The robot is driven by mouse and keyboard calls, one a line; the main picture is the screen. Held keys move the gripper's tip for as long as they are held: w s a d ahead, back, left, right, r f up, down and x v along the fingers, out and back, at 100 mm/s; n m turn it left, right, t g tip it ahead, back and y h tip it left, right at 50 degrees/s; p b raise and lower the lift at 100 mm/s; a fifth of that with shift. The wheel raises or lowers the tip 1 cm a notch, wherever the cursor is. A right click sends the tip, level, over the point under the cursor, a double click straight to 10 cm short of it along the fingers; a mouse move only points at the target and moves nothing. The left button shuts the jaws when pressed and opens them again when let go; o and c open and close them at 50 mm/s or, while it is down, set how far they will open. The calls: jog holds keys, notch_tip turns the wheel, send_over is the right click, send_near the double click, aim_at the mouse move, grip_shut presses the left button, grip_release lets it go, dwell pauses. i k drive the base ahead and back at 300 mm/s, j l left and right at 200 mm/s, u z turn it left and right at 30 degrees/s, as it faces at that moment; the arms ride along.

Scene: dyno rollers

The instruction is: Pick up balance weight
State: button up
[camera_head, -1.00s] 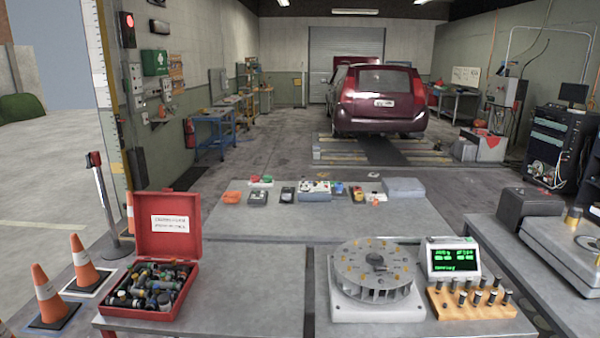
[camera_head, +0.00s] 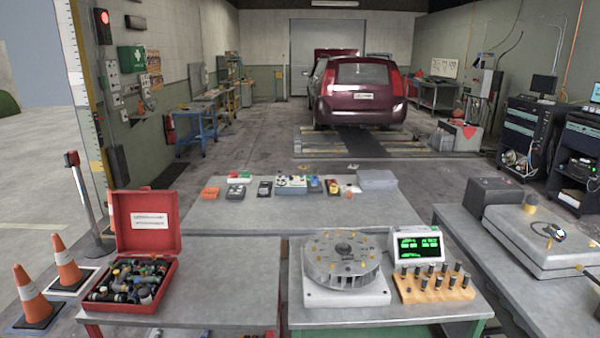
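Several small dark cylindrical balance weights (camera_head: 443,269) stand upright in a wooden block (camera_head: 436,290) on the front right part of the bench. Left of the block, a finned round rotor (camera_head: 343,262) with small brass-coloured spots on top sits on a white base (camera_head: 346,296). A white display unit (camera_head: 418,245) with green text stands just behind the block. My gripper does not show in this view.
An open red case (camera_head: 147,232) full of fittings lies at the front left. Bare bench (camera_head: 230,285) lies between case and rotor. Small devices stand on the table behind. A metal plate unit (camera_head: 540,240) stands at right. Cones (camera_head: 66,262) stand at far left.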

aim_at(347, 256)
jog(key=i+l, duration=0.25)
jog(key=i, duration=0.15)
jog(key=i+l, duration=0.2)
jog(key=i, duration=0.25)
jog(key=i+l, duration=0.25)
jog(key=i, duration=0.15)
jog(key=i+l, duration=0.2)
jog(key=i, duration=0.25)
jog(key=u, duration=0.05)
